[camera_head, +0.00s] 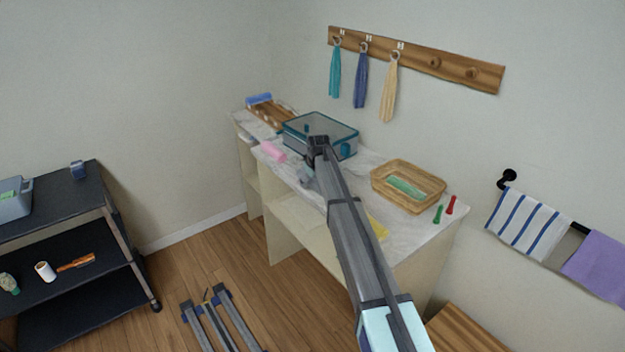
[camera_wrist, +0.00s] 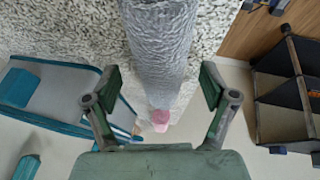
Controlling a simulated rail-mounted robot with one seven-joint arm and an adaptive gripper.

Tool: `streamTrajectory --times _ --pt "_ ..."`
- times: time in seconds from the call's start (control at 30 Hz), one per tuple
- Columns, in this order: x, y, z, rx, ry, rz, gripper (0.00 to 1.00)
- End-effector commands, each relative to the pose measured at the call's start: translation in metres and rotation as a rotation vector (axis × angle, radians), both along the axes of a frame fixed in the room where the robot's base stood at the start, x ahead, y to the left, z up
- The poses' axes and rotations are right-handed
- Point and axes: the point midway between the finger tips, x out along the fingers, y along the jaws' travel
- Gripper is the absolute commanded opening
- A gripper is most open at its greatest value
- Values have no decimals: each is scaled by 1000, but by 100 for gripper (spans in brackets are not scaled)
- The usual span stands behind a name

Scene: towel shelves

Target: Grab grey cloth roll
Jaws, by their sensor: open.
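The grey cloth roll (camera_wrist: 162,45) lies on the speckled counter and fills the upper middle of the wrist view. My gripper (camera_wrist: 162,82) is open, with one finger to each side of the roll in that view. I cannot tell whether either finger touches it. In the head view my gripper (camera_head: 317,150) is over the counter, by the front of the teal-edged box. The roll shows there only as a small grey shape (camera_head: 307,177) just below the gripper, partly hidden by my arm.
A pink roll (camera_head: 273,151) lies left of my gripper on the counter (camera_head: 345,175). The teal-edged box (camera_head: 335,135) stands behind. A wicker basket (camera_head: 408,190) is to the right. Hanging cloths (camera_head: 361,80) are on the wall rack. A dark shelf cart (camera_head: 70,215) stands left.

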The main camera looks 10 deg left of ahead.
Motion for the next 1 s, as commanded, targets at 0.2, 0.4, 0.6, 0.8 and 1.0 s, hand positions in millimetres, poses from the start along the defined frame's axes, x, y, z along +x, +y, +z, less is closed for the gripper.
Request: streamTrajectory --times 0.2,0.4,0.6,0.8,1.0 --pt "3 1 -8 -1 1 0 84" --pt "3 1 -8 -1 1 0 49" --pt "3 1 -8 0 0 0 18" --pt "3 1 -8 -1 1 0 18" --pt "4 1 -1 0 -1 0 18"
